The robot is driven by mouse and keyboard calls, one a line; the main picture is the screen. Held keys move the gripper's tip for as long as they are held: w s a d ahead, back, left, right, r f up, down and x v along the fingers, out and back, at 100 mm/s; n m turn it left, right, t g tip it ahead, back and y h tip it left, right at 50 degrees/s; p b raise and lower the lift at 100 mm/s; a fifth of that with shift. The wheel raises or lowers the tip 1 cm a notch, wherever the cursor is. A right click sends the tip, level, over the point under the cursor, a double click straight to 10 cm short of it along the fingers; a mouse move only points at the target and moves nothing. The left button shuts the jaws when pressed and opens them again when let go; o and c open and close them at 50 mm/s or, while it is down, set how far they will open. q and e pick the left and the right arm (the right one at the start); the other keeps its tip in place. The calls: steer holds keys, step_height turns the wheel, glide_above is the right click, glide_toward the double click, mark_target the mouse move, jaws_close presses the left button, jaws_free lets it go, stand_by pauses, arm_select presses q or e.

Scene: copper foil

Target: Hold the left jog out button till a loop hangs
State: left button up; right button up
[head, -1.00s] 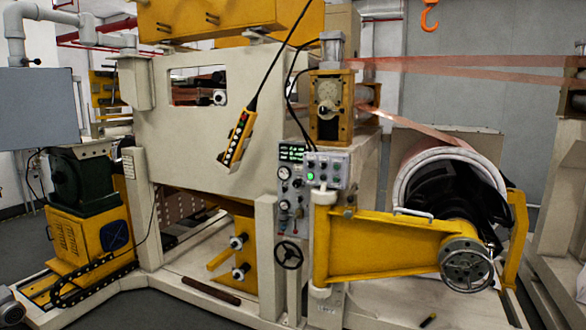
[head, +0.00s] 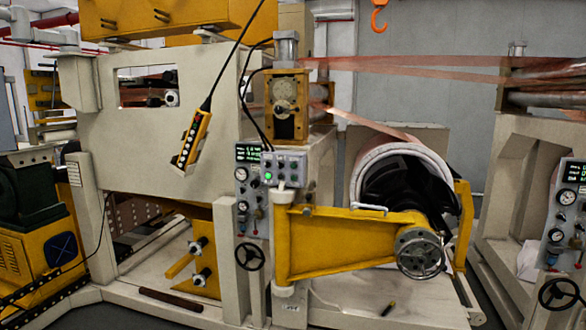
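A small grey button box (head: 285,168) with a lit green button stands on the yellow swing arm's post, right of a gauge panel (head: 249,190) with a green display. Its button labels are too small to read, so I cannot tell which is the left jog out button. A yellow pendant (head: 192,140) with a row of buttons hangs from a black cable. Copper foil (head: 372,124) slopes from the upper rollers to the large roll (head: 405,165), and more foil (head: 440,68) runs to the right. Neither of my grippers is in view.
A yellow swing arm (head: 345,240) with a handwheel (head: 420,252) juts out in front of the roll. A second machine stand (head: 510,170) with its own gauge panel (head: 567,205) is at the right. An orange hook (head: 378,18) hangs above. Dark floor shows at the lower left.

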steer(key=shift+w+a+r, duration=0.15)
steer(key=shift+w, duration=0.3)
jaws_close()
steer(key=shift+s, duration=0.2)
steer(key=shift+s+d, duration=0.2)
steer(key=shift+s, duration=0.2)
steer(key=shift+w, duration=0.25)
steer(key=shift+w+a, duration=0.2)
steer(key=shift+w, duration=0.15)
